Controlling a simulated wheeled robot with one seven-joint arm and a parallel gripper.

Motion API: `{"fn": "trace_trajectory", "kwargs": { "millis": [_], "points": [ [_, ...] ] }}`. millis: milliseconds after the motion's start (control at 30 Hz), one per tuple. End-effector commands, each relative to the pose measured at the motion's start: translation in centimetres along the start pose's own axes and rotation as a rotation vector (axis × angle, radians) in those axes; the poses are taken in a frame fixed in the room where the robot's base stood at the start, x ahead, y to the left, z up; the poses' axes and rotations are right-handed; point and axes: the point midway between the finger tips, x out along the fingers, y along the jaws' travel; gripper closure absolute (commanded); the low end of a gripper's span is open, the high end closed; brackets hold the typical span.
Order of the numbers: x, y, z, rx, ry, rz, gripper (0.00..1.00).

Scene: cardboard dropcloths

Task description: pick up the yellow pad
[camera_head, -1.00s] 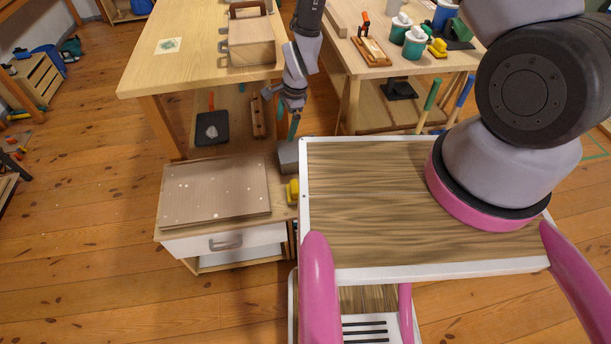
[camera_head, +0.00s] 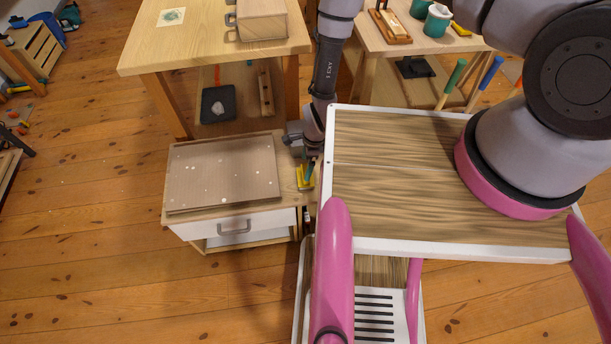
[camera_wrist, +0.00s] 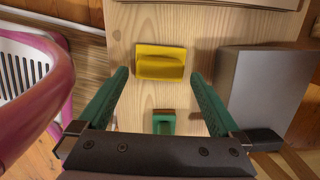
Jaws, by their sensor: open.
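The yellow pad (camera_wrist: 160,64) is a small yellow block with a raised grip, lying on the light wooden top of a low cabinet. In the head view the pad (camera_head: 305,184) shows at the cabinet's right end, partly covered by my gripper (camera_head: 310,168). In the wrist view my gripper (camera_wrist: 158,77) is open, with a green finger on either side of the pad's near edge. Both fingers appear apart from it, and nothing is held. How far the fingertips are above the top is hard to tell.
A dark grey block (camera_wrist: 262,92) stands close right of my right finger. A small green object (camera_wrist: 163,123) lies nearer than the pad. A brown board (camera_head: 222,172) covers the cabinet's left part. A pink-and-white cart or basket side (camera_wrist: 62,75) is at left in the wrist view.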

Motion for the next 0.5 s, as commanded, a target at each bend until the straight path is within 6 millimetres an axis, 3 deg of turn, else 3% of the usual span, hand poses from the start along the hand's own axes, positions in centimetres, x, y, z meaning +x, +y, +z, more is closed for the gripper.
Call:
{"fn": "trace_trajectory", "kwargs": {
  "millis": [233, 500],
  "points": [
    [3.7, -0.1, -0.3, -0.001, 0.001, 0.002, 0.0],
    [4.6, -0.1, -0.3, 0.0, 0.001, 0.001, 0.0]
  ]
}}
